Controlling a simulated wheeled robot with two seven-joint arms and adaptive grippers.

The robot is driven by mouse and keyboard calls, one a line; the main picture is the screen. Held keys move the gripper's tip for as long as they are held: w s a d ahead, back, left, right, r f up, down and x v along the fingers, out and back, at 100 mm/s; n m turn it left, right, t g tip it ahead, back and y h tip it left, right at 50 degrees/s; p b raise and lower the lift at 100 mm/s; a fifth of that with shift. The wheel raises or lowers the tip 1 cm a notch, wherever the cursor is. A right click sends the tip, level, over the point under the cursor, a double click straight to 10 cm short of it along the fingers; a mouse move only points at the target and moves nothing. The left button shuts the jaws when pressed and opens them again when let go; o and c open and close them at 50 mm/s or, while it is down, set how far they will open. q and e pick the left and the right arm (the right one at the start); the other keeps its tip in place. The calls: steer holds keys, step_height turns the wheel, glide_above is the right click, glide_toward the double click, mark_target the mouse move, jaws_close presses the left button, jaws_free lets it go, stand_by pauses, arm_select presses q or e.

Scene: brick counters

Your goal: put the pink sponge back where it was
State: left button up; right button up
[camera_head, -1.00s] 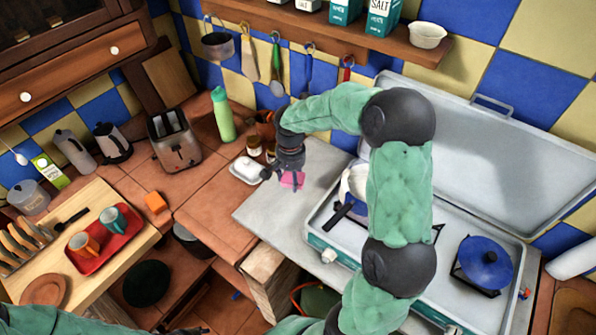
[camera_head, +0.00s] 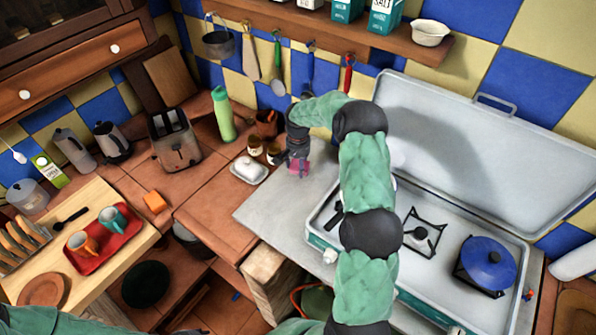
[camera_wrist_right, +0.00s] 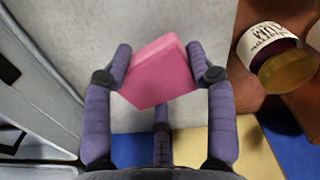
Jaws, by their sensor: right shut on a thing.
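The pink sponge (camera_head: 299,168) is between the fingers of my right gripper (camera_head: 298,164), over the back left part of the grey worktop (camera_head: 275,208) beside the stove. In the right wrist view my right gripper (camera_wrist_right: 160,75) is shut on the sponge (camera_wrist_right: 160,72), one finger on each side. The sponge is tilted there, with grey surface behind it. I cannot tell whether it touches the worktop. My left arm shows only as a green sleeve along the bottom left edge; a dark bit at that edge may be its gripper, too cut off to read.
Small jars (camera_head: 255,147) and a white butter dish (camera_head: 249,170) stand just left of the sponge. A labelled jar (camera_wrist_right: 272,55) is close in the wrist view. The stove's raised lid (camera_head: 490,150) and blue pot (camera_head: 486,262) are at right. The worktop's front is clear.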

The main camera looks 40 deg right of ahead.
mark_target(298, 165)
step_height(298, 165, down, 3)
steer(key=shift+f, duration=0.15)
steer(key=shift+f+b, duration=0.1)
steer(key=shift+b, duration=0.25)
steer(key=o, duration=1.2)
steer(key=shift+r, duration=0.25)
step_height(298, 165, up, 12)
steer(key=shift+f+p, duration=0.1)
steer(key=shift+p, duration=0.8)
